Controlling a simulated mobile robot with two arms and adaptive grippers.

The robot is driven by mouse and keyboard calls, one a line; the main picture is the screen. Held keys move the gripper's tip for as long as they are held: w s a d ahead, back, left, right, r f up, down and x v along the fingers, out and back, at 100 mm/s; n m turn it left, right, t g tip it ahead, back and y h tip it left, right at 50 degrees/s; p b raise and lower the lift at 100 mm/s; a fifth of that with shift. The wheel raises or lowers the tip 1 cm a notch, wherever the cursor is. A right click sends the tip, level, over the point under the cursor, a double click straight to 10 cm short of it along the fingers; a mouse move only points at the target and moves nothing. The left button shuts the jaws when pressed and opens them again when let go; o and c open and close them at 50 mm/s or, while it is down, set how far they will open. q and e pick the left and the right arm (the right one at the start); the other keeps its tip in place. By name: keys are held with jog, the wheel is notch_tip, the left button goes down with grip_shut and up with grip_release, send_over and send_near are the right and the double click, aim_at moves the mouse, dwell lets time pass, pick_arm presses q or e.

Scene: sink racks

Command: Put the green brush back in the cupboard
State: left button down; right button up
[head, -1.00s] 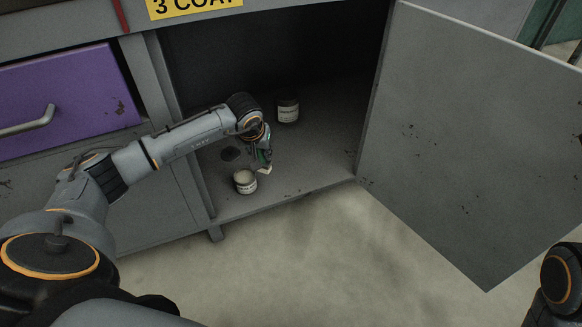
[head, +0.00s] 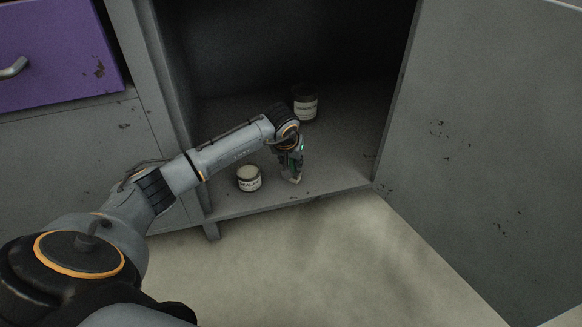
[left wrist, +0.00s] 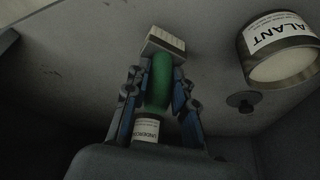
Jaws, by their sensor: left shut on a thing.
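My left gripper (head: 291,165) reaches into the open cupboard and is shut on the green brush. In the left wrist view, the brush's green handle (left wrist: 159,82) stands between the fingers, with its pale bristle block (left wrist: 165,42) beyond the tips. In the head view, the bristles (head: 291,180) point down at the cupboard floor (head: 325,172), near its front edge. I cannot tell whether they touch it. The hand hides most of the handle there. My right gripper is out of view.
A sealant jar (head: 249,179) stands left of the gripper, and also shows in the left wrist view (left wrist: 283,45). A second labelled jar (head: 305,104) stands farther back. The cupboard door (head: 490,130) is open at right. Floor right of the brush is clear.

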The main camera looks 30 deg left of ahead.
pick_arm(q)
jog(key=shift+r, duration=0.15)
jog(key=c, duration=1.1)
grip_release()
